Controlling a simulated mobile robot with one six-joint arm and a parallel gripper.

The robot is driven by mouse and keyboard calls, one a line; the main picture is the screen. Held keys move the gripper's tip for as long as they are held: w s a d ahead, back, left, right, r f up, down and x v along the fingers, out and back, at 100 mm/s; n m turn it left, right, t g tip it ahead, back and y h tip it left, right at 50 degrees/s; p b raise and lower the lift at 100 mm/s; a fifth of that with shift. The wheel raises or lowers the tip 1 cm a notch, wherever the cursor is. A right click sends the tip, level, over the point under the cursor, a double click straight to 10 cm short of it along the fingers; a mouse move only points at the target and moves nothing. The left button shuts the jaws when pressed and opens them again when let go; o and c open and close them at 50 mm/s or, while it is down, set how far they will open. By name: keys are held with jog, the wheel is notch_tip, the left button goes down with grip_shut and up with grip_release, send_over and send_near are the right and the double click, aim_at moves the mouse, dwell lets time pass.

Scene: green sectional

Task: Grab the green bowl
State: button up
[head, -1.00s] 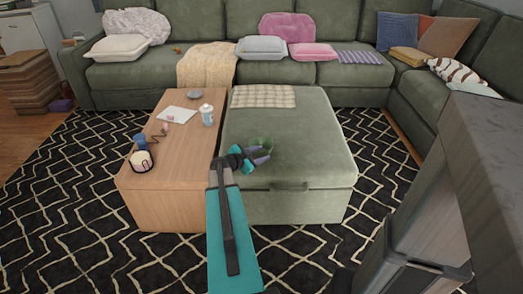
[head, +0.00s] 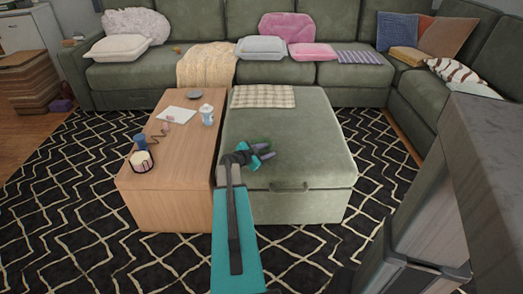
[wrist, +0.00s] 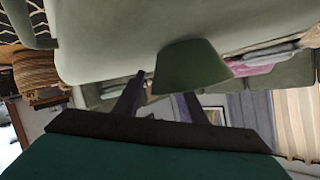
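The green bowl (wrist: 194,64) shows large in the wrist view, tilted, in front of the ottoman's pale green surface. My gripper (wrist: 158,88) has one finger beside the bowl's edge, and the bowl hides the tip of the other finger. The fingers lean together and appear shut on the bowl's rim. In the head view my gripper (head: 261,154) is over the near left part of the green ottoman (head: 305,150). There the bowl is small and mostly mixed with the fingers, so its outline is unclear.
A wooden table (head: 180,180) stands left of the ottoman, with a white bottle (head: 207,115), a candle jar (head: 141,160) and a grey dish (head: 196,95) on it. A checked cloth (head: 263,96) lies at the ottoman's far end. The sectional sofa (head: 300,72) runs behind.

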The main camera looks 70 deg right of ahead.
jog(key=shift+s+d+f, duration=0.1)
jog(key=shift+d+f, duration=0.05)
jog(key=shift+d, duration=0.2)
dwell(0.3)
grip_shut()
